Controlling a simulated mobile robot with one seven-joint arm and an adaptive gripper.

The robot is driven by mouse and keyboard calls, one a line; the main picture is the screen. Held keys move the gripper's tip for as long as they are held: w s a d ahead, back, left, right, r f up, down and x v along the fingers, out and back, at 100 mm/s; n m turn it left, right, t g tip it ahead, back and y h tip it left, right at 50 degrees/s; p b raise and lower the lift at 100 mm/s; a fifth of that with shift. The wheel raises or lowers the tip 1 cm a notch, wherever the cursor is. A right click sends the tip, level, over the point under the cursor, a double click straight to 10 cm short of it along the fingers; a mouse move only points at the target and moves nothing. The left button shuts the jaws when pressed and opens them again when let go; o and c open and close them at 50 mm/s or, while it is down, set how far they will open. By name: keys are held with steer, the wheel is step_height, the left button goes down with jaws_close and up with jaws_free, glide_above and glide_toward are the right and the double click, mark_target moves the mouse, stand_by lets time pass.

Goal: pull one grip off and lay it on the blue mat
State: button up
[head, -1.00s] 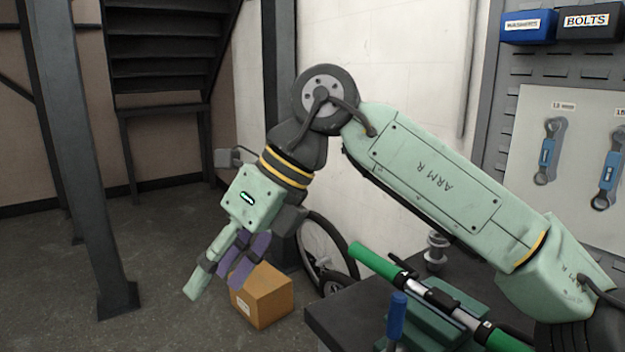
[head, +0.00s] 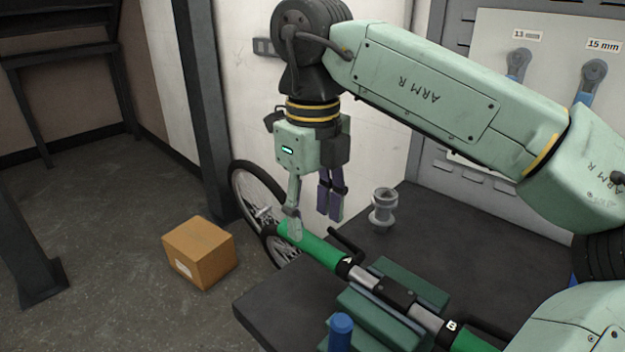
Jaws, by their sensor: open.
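A silver handlebar bar (head: 364,280) lies in a dark green clamp (head: 420,285) on the dark bench. A green grip marked A (head: 318,250) covers its far left end, which juts past the bench edge. A second green grip marked B (head: 474,340) is at the lower right, cut off by the frame. My gripper (head: 314,214) points down with its fingers apart, at the outer end of grip A. The pale green finger overlaps that end in the picture; I cannot tell whether it touches. The purple fingers are behind the grip.
A grey metal spool-like part (head: 383,208) stands on the bench (head: 440,225) behind the bar. A blue upright handle (head: 341,335) is in front of the clamp. A cardboard box (head: 199,252) and a bike wheel (head: 252,200) are on the floor side at left.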

mark_target(311, 236)
steer(key=shift+f, duration=2.3)
jaws_close()
steer(key=c, duration=0.7)
jaws_free()
jaws_close()
steer(key=shift+w+a, duration=0.15)
steer(key=shift+w+a+p, duration=0.4)
steer(key=shift+w+a, duration=1.1)
